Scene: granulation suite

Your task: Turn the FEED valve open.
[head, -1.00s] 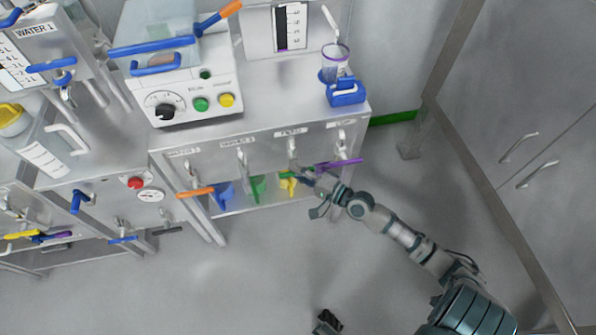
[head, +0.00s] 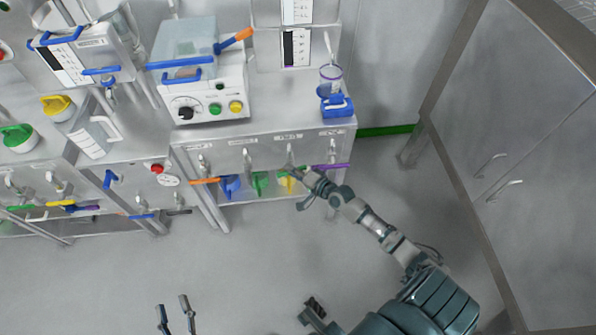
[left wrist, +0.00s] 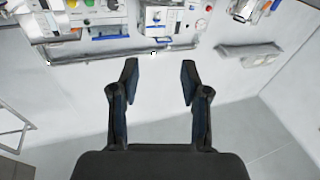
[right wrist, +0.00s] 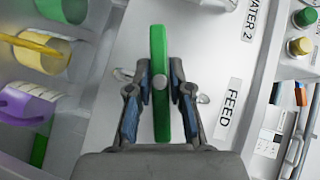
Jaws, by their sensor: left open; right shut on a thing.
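The FEED valve has a green bar handle (right wrist: 160,45), which runs up the middle of the right wrist view beside the FEED label (right wrist: 231,103). In the head view only a small part of this handle shows on the bench front; my gripper covers the rest. My right gripper (head: 298,176) is at the handle. In the right wrist view my right gripper (right wrist: 160,85) is shut on the green handle, one finger on each side. My left gripper (head: 174,304) is open and empty, low over the floor; its spread fingers also show in the left wrist view (left wrist: 159,82).
An orange handle (head: 205,181) sits to the left on the same front and a purple handle (head: 338,166) just right of my gripper. Coloured scoops or jugs, including a blue one (head: 231,187), are on the shelf below. The floor (head: 140,265) in front is clear.

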